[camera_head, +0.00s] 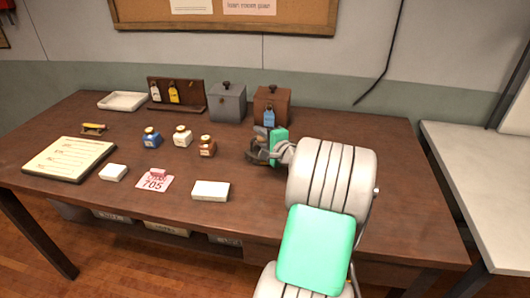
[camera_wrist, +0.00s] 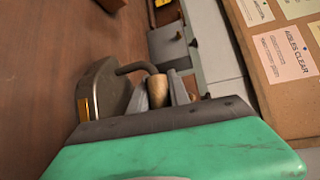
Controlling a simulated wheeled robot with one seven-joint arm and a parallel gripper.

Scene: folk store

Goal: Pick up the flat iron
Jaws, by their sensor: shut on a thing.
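The flat iron (camera_wrist: 102,88) is a dark grey metal body with a curved bar and a light wooden handle (camera_wrist: 157,90). In the wrist view, my gripper (camera_wrist: 160,92) is shut on the handle, with grey fingers on either side of it. In the head view, my gripper (camera_head: 268,150) is at the right part of the table, with the iron (camera_head: 256,156) beside it, small and partly hidden. I cannot tell whether the iron still touches the table.
On the brown table (camera_head: 320,140), a wooden box (camera_head: 271,100) with a blue tag and a grey box (camera_head: 228,102) stand behind my gripper. Several ink bottles (camera_head: 183,137) are to its left. A white block (camera_head: 210,191) lies in front. The table's right end is clear.

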